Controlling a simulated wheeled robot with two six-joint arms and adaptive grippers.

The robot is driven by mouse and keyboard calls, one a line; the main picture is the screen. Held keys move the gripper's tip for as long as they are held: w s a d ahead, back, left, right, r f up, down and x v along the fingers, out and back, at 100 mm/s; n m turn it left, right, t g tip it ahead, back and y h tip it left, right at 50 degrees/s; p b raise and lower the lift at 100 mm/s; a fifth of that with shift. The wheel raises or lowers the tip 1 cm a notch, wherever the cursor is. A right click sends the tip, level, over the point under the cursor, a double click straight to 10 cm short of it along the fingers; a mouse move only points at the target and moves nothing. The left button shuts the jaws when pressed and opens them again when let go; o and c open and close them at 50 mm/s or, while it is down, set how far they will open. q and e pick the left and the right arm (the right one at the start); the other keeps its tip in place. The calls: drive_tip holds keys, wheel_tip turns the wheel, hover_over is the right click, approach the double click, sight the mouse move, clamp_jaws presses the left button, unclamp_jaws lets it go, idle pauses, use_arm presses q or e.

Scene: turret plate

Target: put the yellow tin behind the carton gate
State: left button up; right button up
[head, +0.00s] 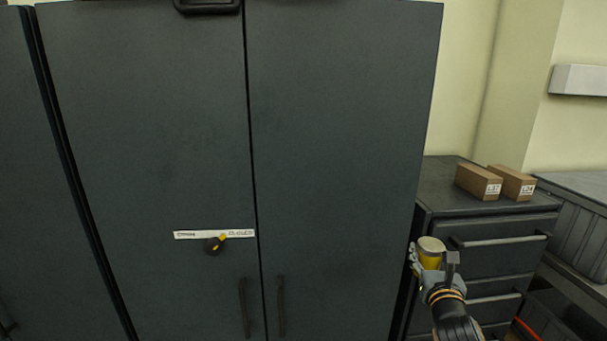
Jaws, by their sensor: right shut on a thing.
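The yellow tin (431,258) has a pale top and sits between the fingers of my right gripper (432,265). My right gripper is shut on it and holds it in front of the drawer unit, just right of the tall cabinet's edge. Two brown cartons, one on the left (477,182) and one on the right (511,183), stand close side by side on top of the drawer unit (446,180). They carry white labels. The tin is lower in the picture than the cartons and to their left. My left gripper is not in view.
A tall dark cabinet (340,130) with shut doors fills the left and middle. Its dial (214,246) sits under a white label strip (200,235). Drawer handles (500,240) stick out near my right gripper. A grey bin (580,225) stands at the far right.

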drive_tip(key=s+a+f+y, duration=0.1)
drive_tip(key=s+a+f, duration=0.2)
drive_tip(key=f, duration=0.4)
drive_tip(key=s+a+f+n+y, duration=0.1)
drive_tip(key=s+a+f, duration=0.3)
drive_tip(key=f, duration=0.3)
drive_tip(key=s+a+f+n+y, duration=0.1)
drive_tip(key=s+a+f, duration=0.3)
drive_tip(key=s+f, duration=0.1)
drive_tip(key=shift+s+a+f+y, duration=0.25)
drive_tip(key=shift+s+f+y, duration=0.15)
drive_tip(key=shift+f, duration=0.5)
